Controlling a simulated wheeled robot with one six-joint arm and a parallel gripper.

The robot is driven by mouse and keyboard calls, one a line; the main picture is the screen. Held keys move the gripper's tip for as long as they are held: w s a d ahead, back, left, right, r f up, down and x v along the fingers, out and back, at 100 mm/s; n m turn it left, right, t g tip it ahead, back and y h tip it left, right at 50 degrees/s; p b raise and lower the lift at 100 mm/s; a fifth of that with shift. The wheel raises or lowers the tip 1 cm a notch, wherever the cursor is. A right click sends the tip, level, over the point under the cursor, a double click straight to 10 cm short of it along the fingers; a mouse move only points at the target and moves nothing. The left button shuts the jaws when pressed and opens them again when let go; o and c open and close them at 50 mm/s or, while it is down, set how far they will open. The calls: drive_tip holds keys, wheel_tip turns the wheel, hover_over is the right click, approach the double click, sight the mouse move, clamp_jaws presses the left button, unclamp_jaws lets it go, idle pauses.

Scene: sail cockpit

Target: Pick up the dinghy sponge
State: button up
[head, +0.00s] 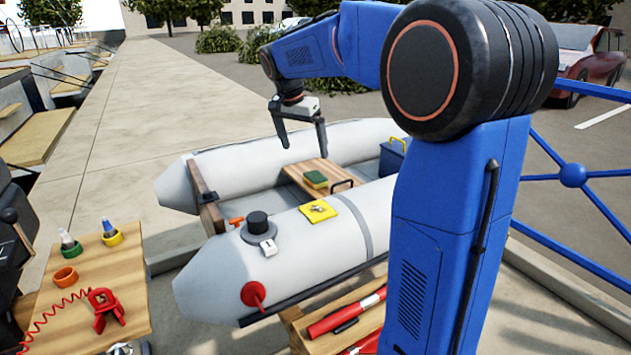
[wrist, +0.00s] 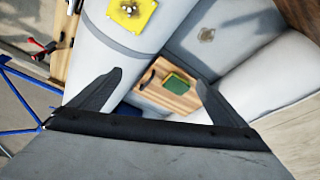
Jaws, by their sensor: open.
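The dinghy sponge (head: 316,179) is a small block with a green top and a yellowish side. It lies on the wooden thwart (head: 296,173) of the grey inflatable dinghy. In the wrist view the sponge (wrist: 180,85) shows on the thwart (wrist: 152,97), between my two fingers. My gripper (head: 302,150) is open and empty, with its fingers spread above the dinghy. In the head view it hangs above and a little left of the sponge, apart from it. It also shows in the wrist view (wrist: 160,82).
A blue box (head: 392,157) stands at the dinghy's right. A wooden table (head: 60,280) with rings and a red coiled cord is at left.

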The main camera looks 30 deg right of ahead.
sight(315, 176)
drive_tip(key=w+d+f+m+g+h, duration=0.1)
drive_tip(key=w+d+f+m, duration=0.15)
drive_tip(key=w, duration=0.55)
drive_tip(key=w+d+f+m, duration=0.2)
drive_tip(key=w+d+m, duration=0.1)
drive_tip(key=w, duration=0.5)
drive_tip(key=x, duration=1.7)
drive_tip(key=shift+s+d+f, duration=0.1)
drive_tip(key=shift+s+d, duration=0.25)
drive_tip(key=shift+d, duration=0.1)
drive_tip(key=shift+h, duration=0.3)
drive_tip(key=c, duration=1.1)
